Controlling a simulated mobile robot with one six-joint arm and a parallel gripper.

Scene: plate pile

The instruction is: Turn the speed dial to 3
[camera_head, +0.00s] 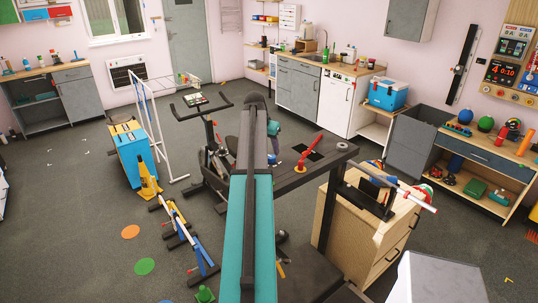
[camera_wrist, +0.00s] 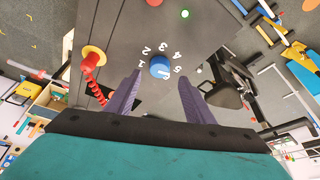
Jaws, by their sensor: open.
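The blue speed dial (camera_wrist: 160,67) sits on a dark grey console panel (camera_wrist: 120,30) in the wrist view. White numerals, among them 1, 2, 3, 4 and 5, curve around it. I cannot tell for certain which number its pale mark points at. My gripper (camera_wrist: 160,76) is open, with one dark purple finger on the left and one on the right of the dial, and a gap to each side. I cannot tell whether the fingertips are level with the dial. In the head view my arm hides the dial and the fingertips.
A red knob with a yellow collar and coiled red cord (camera_wrist: 94,62) stands left of the dial. A small green light (camera_wrist: 185,14) is on the panel beyond it. In the head view an exercise bike (camera_head: 205,140) stands left of my arm and a wooden cabinet (camera_head: 362,235) right.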

